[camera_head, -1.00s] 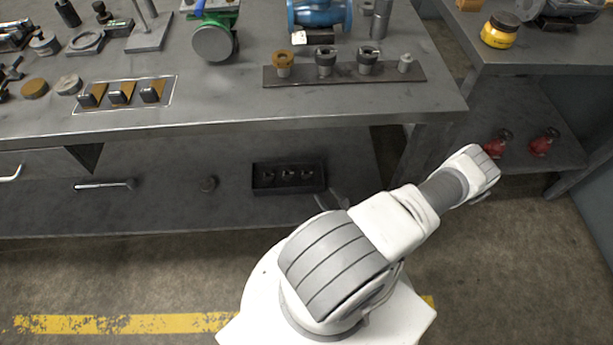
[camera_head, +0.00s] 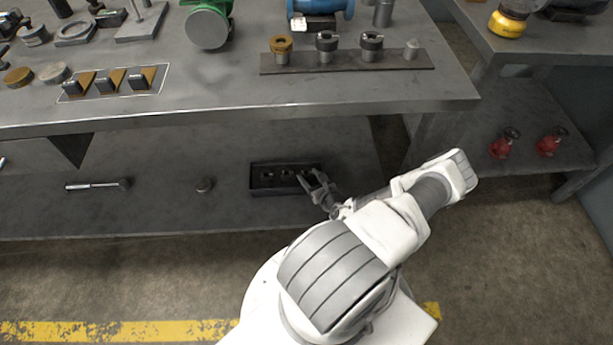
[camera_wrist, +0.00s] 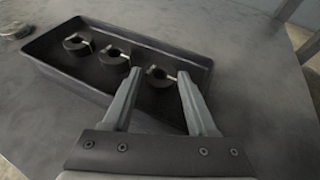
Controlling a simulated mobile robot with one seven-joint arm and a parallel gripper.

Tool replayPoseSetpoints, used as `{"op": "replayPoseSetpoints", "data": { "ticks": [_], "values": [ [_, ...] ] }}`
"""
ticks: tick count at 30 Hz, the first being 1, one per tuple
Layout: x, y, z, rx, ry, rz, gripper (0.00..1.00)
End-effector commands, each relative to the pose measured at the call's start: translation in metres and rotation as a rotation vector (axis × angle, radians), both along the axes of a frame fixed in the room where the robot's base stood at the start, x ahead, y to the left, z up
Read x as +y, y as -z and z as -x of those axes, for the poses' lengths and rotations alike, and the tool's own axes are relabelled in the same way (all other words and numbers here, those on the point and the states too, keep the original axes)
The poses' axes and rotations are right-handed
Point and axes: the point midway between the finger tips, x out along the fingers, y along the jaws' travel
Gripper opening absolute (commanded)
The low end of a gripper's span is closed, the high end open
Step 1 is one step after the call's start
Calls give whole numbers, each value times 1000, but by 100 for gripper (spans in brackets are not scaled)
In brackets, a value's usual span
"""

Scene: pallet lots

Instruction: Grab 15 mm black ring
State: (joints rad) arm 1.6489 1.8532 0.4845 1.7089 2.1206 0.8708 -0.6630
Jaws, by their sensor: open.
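A black tray (camera_head: 252,183) on the lower shelf holds three black rings, seen clearly in the wrist view: a left ring (camera_wrist: 78,45), a middle ring (camera_wrist: 114,58) and a right ring (camera_wrist: 158,77). The rings look alike; I cannot read any size on them. My gripper (camera_head: 318,180) is at the tray's right end. In the wrist view, its two open fingers (camera_wrist: 161,76) appear on either side of the right ring, with nothing held. I cannot tell how far above the ring the fingertips are.
The bench top (camera_head: 220,110) overhangs the shelf above the tray. On it, a dark rack (camera_head: 345,62) holds an orange ring (camera_head: 281,43) and two dark rings on posts.

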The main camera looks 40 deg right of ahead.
Motion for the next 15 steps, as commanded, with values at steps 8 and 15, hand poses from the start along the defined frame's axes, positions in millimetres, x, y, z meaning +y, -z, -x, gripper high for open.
{"op": "replayPoseSetpoints", "data": {
  "ticks": [8,15],
  "values": [
    [-1,-1,-1,-1,0,0,49],
    [-1,-1,-1,-1,0,0,6]
  ]
}}
